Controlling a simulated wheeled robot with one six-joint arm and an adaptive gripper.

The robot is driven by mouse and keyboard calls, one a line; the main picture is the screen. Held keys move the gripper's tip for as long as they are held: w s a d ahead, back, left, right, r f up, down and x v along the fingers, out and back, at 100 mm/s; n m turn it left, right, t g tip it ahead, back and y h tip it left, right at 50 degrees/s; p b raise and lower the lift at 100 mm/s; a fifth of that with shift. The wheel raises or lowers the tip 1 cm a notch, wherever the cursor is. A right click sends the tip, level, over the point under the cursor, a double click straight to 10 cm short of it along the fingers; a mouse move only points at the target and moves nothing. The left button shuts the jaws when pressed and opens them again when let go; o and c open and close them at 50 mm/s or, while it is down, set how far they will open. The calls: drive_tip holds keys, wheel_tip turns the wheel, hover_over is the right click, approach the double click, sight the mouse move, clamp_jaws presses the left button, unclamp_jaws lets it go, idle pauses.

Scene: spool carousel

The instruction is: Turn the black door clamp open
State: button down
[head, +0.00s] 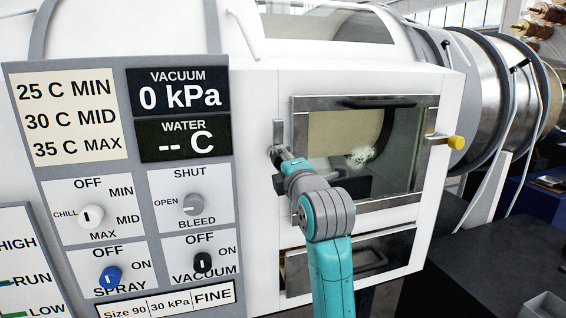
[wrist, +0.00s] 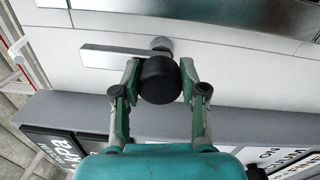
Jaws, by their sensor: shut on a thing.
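The black door clamp's round knob (wrist: 160,80) sits between my fingertips in the wrist view. My gripper (wrist: 159,84) is shut on it, one green finger on each side. The clamp's flat metal bar (wrist: 105,56) reaches left from its pivot there. In the head view the bar (head: 278,132) stands upright at the left edge of the door, and my gripper (head: 281,158) hides most of the knob. The framed glass door (head: 335,203) appears closed in the white housing. A second clamp with a yellow knob (head: 456,142) is at the door's right edge.
A control panel (head: 105,160) with dials and displays stands close to the left of my gripper. A dark handle (head: 379,102) runs along the door's top. A lower framed drawer or hatch (head: 352,263) lies beneath. A dark surface (head: 500,262) is at the lower right.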

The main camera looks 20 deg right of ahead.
idle(0.3)
drive_tip(key=c, duration=0.6)
unclamp_jaws()
drive_tip(key=s, duration=1.2)
drive_tip(key=shift+f, duration=0.2)
